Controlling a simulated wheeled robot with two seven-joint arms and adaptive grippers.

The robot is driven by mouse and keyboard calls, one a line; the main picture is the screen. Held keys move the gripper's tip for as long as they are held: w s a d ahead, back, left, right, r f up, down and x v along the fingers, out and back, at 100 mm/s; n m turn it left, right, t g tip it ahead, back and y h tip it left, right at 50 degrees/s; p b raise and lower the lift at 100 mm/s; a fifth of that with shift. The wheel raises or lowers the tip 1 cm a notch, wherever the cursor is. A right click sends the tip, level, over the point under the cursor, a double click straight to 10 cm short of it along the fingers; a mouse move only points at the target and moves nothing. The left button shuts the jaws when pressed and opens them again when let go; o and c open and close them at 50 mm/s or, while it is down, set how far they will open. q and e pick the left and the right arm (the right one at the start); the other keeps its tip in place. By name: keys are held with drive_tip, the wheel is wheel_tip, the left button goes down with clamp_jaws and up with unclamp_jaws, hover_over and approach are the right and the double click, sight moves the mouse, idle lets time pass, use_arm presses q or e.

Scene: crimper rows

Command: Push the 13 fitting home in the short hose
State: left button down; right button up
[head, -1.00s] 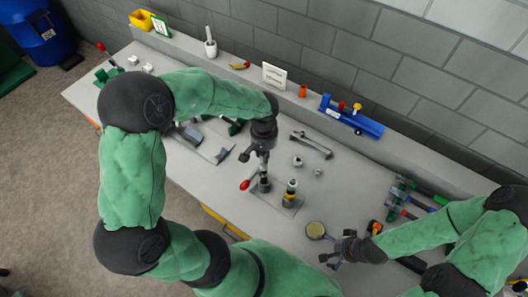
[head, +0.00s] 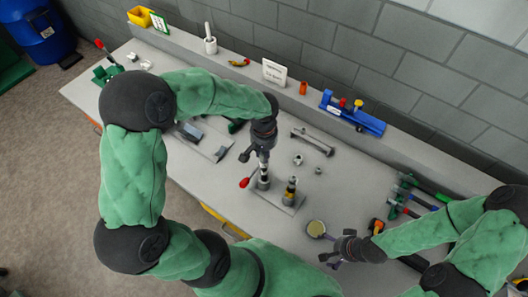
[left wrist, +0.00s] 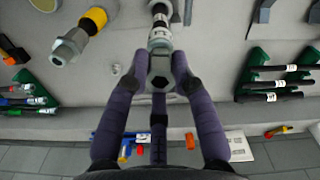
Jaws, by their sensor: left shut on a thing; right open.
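My left gripper (head: 262,158) is above the front middle of the bench, shut on a grey metal fitting. In the left wrist view its two fingers (left wrist: 160,78) close on the fitting's hex (left wrist: 160,62). The fitting is in line with an upright dark hose piece with a pale band (head: 264,176), standing in a grey base plate (head: 275,201). How deep the fitting sits in the hose cannot be told. A second upright piece with a yellow band (head: 290,190) stands to its right. My right gripper (head: 338,252) is open and empty near the bench's front edge.
Small loose fittings (head: 298,160) and a grey bar tool (head: 312,142) lie behind the plate. A blue tool (head: 350,116) is on the back ledge. Green racks (head: 402,190) hold hoses at the right.

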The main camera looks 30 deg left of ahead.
use_arm(q)
drive_tip(key=shift+f+b, duration=0.4)
drive_tip(key=shift+f, duration=0.1)
drive_tip(key=c, duration=1)
unclamp_jaws()
drive_tip(key=shift+o, duration=0.2)
wheel_tip(320, 180, up, 12)
